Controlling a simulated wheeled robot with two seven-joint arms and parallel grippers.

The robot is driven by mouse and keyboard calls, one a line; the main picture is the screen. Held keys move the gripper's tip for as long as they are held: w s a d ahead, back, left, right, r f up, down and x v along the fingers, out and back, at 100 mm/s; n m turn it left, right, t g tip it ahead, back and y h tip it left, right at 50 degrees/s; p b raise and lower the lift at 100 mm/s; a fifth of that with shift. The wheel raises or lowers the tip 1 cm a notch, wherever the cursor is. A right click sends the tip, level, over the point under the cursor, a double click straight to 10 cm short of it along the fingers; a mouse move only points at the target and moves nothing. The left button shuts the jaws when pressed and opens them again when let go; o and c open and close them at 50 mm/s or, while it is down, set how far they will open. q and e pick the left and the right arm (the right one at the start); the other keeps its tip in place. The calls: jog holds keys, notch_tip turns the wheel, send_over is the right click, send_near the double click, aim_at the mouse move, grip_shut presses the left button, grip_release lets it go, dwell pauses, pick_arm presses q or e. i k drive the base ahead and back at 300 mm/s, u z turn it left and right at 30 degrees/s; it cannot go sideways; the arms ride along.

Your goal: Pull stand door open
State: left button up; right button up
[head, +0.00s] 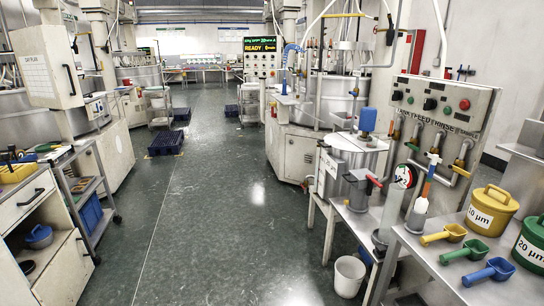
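A white stand (22,208) is at the lower left, cut off by the picture edge. Its upper drawer front has a black handle and looks shut. Below it, an open space shows a blue pot (39,236) on a shelf. A white door-like panel (62,272) with a small dark handle near its right edge is beside this opening and appears to stand open; its hinge side is unclear. Neither of my grippers is in view, and nothing is seen touching the stand or the panel.
A grey trolley (90,190) with a blue bin stands just behind the stand. A wide green floor (185,225) is clear in the middle. At right are a steel table with yellow (490,208) and green buckets, scoops, and a white bin (349,276) on the floor.

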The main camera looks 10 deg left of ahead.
aim_at(62, 283)
jog(key=u, duration=0.15)
jog(key=i, duration=2.4)
jog(key=u, duration=1.1)
jog(key=i, duration=2.25)
jog(key=u, duration=1.15)
jog(key=i, duration=0.8)
jog(key=u, duration=0.2)
